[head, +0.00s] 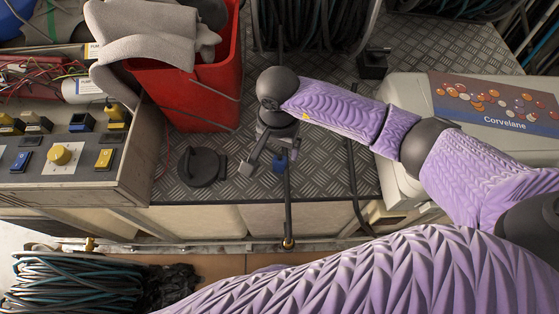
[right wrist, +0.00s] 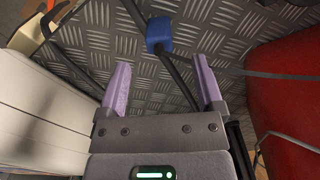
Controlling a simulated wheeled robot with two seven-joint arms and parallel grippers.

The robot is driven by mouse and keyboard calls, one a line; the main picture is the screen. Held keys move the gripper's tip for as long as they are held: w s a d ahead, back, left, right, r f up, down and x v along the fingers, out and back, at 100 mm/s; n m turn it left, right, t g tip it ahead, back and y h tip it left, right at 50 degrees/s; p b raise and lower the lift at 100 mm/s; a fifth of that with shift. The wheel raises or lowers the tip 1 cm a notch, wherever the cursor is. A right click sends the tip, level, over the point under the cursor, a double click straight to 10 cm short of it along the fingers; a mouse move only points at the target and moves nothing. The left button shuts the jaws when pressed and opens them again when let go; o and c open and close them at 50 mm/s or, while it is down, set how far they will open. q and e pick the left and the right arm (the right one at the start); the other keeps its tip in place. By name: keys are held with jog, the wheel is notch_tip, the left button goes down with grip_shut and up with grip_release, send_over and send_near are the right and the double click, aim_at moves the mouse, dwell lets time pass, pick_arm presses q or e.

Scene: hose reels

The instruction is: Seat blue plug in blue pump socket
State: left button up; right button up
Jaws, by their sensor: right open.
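The blue plug (head: 279,163) lies on the metal checker-plate deck near its front edge, on a dark hose that hangs over the edge. In the right wrist view the blue plug (right wrist: 159,34) is just beyond the fingertips, roughly in line with the gap between them. My right gripper (head: 270,160) is open and empty above the deck; its two purple fingers (right wrist: 163,78) are spread apart. A blue socket-like part (head: 82,122) is on the control box at left, beside black, tan and yellow ones; whether it is the pump socket I cannot tell. My left gripper is out of view.
A red bin (head: 205,95) with a grey cloth (head: 150,40) stands between the control box (head: 100,185) and my gripper. A pale Corvelane case (head: 405,100) is at right. Hose coils stand behind.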

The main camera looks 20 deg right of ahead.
aim_at(280, 159)
notch_tip(280, 159, down, 6)
jog(key=shift+w+d+r+b, duration=0.1)
jog(key=shift+d+r+b, duration=0.1)
jog(key=shift+b, duration=0.75)
jog(key=shift+f, duration=0.15)
jog(key=shift+c, duration=1.2)
grip_shut()
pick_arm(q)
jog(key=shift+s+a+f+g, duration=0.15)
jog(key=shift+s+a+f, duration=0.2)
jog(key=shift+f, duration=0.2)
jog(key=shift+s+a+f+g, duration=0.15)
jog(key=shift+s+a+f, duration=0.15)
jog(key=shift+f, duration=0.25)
